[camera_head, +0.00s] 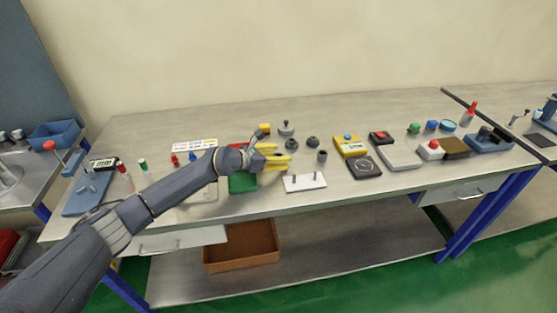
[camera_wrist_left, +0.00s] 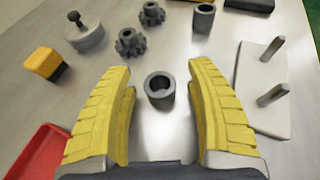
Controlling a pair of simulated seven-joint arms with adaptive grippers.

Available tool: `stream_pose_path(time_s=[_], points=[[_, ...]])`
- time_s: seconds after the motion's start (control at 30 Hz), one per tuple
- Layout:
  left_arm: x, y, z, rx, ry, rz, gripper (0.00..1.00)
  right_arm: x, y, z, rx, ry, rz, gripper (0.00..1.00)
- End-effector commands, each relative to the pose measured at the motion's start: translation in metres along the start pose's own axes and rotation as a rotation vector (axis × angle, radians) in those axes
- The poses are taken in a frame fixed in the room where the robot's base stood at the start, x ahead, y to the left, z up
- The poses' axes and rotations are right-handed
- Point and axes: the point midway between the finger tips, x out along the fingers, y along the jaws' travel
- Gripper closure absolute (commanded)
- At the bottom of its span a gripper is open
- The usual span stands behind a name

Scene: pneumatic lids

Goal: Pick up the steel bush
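Two grey hollow cylinders look like steel bushes; I cannot tell which is the named one. The near bush (camera_wrist_left: 160,90) stands upright on the table between my left gripper's yellow fingertips, with a gap on both sides. In the head view I cannot make it out; the fingers seem to hide it. The other bush (camera_wrist_left: 203,18) stands farther off and also shows in the head view (camera_head: 322,156), right of the gripper. My left gripper (camera_wrist_left: 164,75) is open and empty; it also shows in the head view (camera_head: 275,154). My right gripper is not in view.
Two dark gears (camera_wrist_left: 130,42) (camera_wrist_left: 151,13), a knobbed grey disc (camera_wrist_left: 86,36) and a yellow-black block (camera_wrist_left: 46,64) stand beyond and left. A white plate with two pins (camera_wrist_left: 262,105) lies right. A red tray (camera_wrist_left: 38,150) is near left. A green tray (camera_head: 242,182) lies below the gripper.

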Motion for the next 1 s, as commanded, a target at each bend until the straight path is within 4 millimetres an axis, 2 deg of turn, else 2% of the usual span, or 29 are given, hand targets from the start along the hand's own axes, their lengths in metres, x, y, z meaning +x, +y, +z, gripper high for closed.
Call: stream_pose_path(time_s=[0.07,0.4,0.47,1.0], points=[[-0.0001,0.0001,-0.0001,0.0,0.0,0.0,0.55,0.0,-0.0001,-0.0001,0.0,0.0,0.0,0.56],[-0.0002,0.0001,-0.0002,0.0,0.0,0.0,0.95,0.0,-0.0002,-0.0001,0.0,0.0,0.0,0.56],[-0.0002,0.0,-0.0003,0.0,0.0,0.0,1.0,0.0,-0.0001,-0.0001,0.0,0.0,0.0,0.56],[-0.0018,0.0002,0.0042,0.002,0.0,0.0,1.0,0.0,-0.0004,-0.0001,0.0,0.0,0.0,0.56]])
